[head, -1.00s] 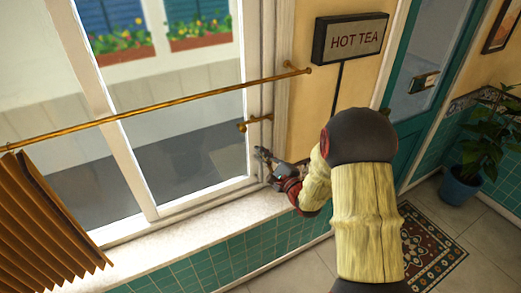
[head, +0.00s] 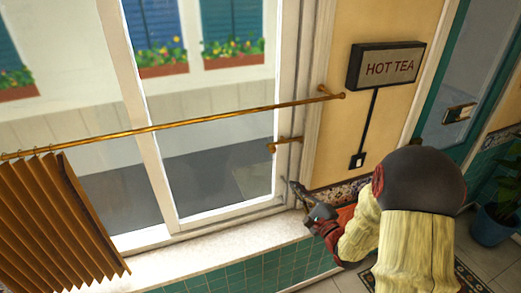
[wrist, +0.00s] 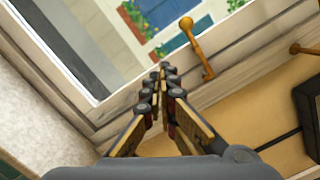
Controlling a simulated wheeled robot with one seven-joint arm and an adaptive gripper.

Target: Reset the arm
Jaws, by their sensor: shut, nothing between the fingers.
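My gripper (head: 294,188) is at the lower right corner of the window frame, just above the right end of the sill in the head view. In the wrist view my gripper (wrist: 163,72) is shut and empty, its fingertips together. A brass window handle (wrist: 190,40) stands beyond the fingertips, a little to their right, apart from them. The handle (head: 287,143) shows above my gripper in the head view. My arm comes in from the lower right, its forearm in a cream sleeve.
A brass curtain rod (head: 220,118) crosses the window. A pleated brown curtain (head: 55,225) hangs at its left end. The HOT TEA sign (head: 386,66) is on the wall at right, with a cable down to a socket. The white sill (head: 200,248) is bare.

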